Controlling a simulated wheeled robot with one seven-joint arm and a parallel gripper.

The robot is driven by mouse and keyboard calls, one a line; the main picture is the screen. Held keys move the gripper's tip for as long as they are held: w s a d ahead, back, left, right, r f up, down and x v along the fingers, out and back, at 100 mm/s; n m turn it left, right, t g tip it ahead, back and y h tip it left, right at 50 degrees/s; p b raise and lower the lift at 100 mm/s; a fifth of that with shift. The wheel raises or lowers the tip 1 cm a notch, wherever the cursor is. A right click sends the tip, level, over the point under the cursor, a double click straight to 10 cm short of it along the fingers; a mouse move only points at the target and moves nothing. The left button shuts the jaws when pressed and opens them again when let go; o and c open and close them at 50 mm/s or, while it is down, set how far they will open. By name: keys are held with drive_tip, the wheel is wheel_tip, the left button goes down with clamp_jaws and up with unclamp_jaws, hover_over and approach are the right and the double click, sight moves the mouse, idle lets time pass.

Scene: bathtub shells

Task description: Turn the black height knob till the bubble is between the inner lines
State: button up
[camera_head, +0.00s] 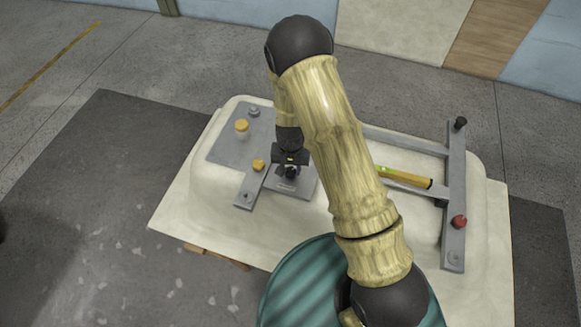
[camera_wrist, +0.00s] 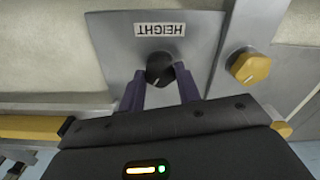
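The black height knob (camera_wrist: 160,69) sits on a grey plate (camera_wrist: 110,50) below an upside-down "HEIGHT" label (camera_wrist: 160,30) in the wrist view. My gripper (camera_wrist: 159,74) has one finger on each side of the knob. The fingers look apart, with a small gap at the left finger; contact at the right one is unclear. In the head view my gripper (camera_head: 291,171) is low over this plate and mostly hides the knob. A yellow-green level (camera_head: 405,177) lies to the right, partly behind my arm. Its bubble and lines cannot be made out.
The pale tub shell (camera_head: 200,205) carries the fixture. Yellow knobs (camera_head: 241,126) (camera_head: 258,165) stand left of my gripper. On the right bar (camera_head: 455,185) are a red knob (camera_head: 459,221) and another black knob (camera_head: 460,123). A teal round object (camera_head: 300,285) is in front.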

sight(291, 171)
drive_tip(key=shift+m, duration=1.6)
drive_tip(key=shift+c, duration=0.3)
drive_tip(key=o, duration=1)
drive_tip(key=shift+c, duration=0.2)
drive_tip(key=shift+r, duration=0.15)
wheel_tip(291, 171, up, 17)
drive_tip(key=b, duration=0.1)
